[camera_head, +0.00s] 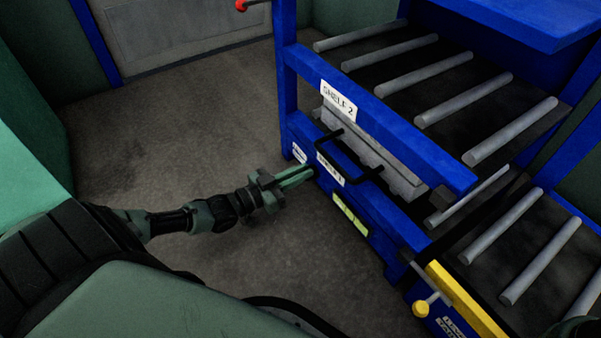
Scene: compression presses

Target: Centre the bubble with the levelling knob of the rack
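The blue rack (395,130) stands at the centre right, with roller shelves and a white "SHELF 2" label. A yellow-green strip (350,214) on its lower front beam looks like the level's window; the bubble is too small to make out. My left gripper (312,172) reaches from the left to the front beam, its fingertips at the beam's left end beside a small white label (299,153). The fingers lie close together. A small dark spot shows at their tips; whether this is the levelling knob, and whether they touch it, I cannot tell. My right gripper is not in view.
A grey plate with a black handle (347,152) sits in the rack just above the beam. A yellow bar (465,300) and a yellow ball-ended knob (421,308) stand out at the lower right. The floor (180,120) left of the rack is clear.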

